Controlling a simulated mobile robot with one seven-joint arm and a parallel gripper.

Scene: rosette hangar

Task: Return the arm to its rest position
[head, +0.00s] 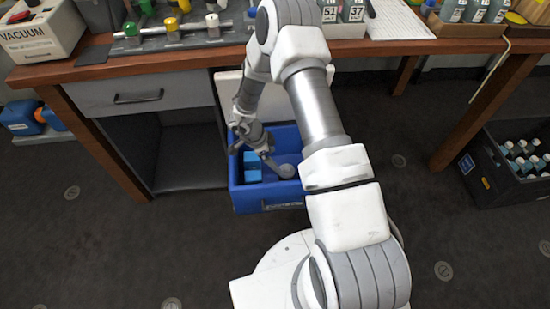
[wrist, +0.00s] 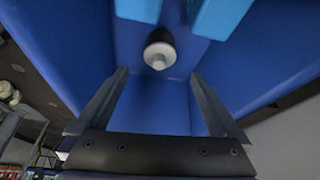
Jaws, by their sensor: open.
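My arm reaches up and over in the head view, then bends down to the blue bin under the workbench. My gripper (wrist: 158,74) is open, its two dark fingers apart with nothing between them. It points into the blue bin (head: 262,206), whose inner walls (wrist: 60,50) fill most of the wrist view. A small round grey-and-white item (wrist: 160,55) lies in the bin just beyond the fingertips. Light-blue pieces (wrist: 222,14) show at the top of the wrist view; light blue (head: 252,166) also shows inside the bin in the head view. The fingertips are hard to make out in the head view.
The wooden workbench (head: 180,62) with a grey drawer (head: 140,96) stands close around my arm. A tool rack (head: 185,35) and bottles (head: 345,10) stand on it. A dark crate of bottles (head: 500,185) is at right. The floor at lower left is clear.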

